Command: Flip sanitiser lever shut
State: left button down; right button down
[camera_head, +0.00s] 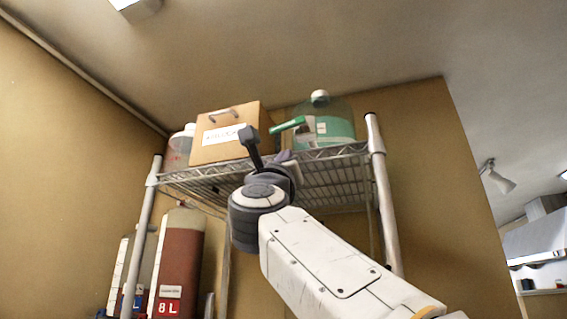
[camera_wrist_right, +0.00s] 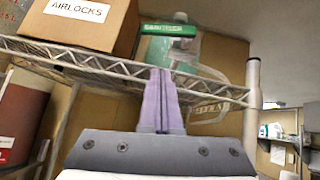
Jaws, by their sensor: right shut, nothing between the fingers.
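The sanitiser jug (camera_head: 335,128), a clear container with green liquid and a pale cap, stands on the top wire shelf. Its green lever (camera_head: 287,125) sticks out to the left from the jug's side. In the right wrist view the lever (camera_wrist_right: 167,29) lies across, with white lettering on it, in front of the jug (camera_wrist_right: 190,60). My right gripper (camera_head: 284,156) is at the shelf's front edge, below the lever. In the right wrist view its purple fingers (camera_wrist_right: 160,75) are pressed together and empty, with tips below the lever and apart from it. My left gripper is out of view.
A cardboard box (camera_head: 232,133) labelled airlocks stands left of the lever, with a clear container (camera_head: 180,148) beyond it. The wire shelf (camera_head: 330,155) has a raised front rail and a right post (camera_head: 383,200). Tall red-brown vessels (camera_head: 180,255) stand below left.

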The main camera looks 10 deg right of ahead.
jog(key=b+v, duration=0.3)
jog(key=v, duration=0.4)
jog(key=shift+s+f+b, duration=0.2)
jog(key=shift+s+b, duration=0.1)
jog(key=shift+b, duration=0.1)
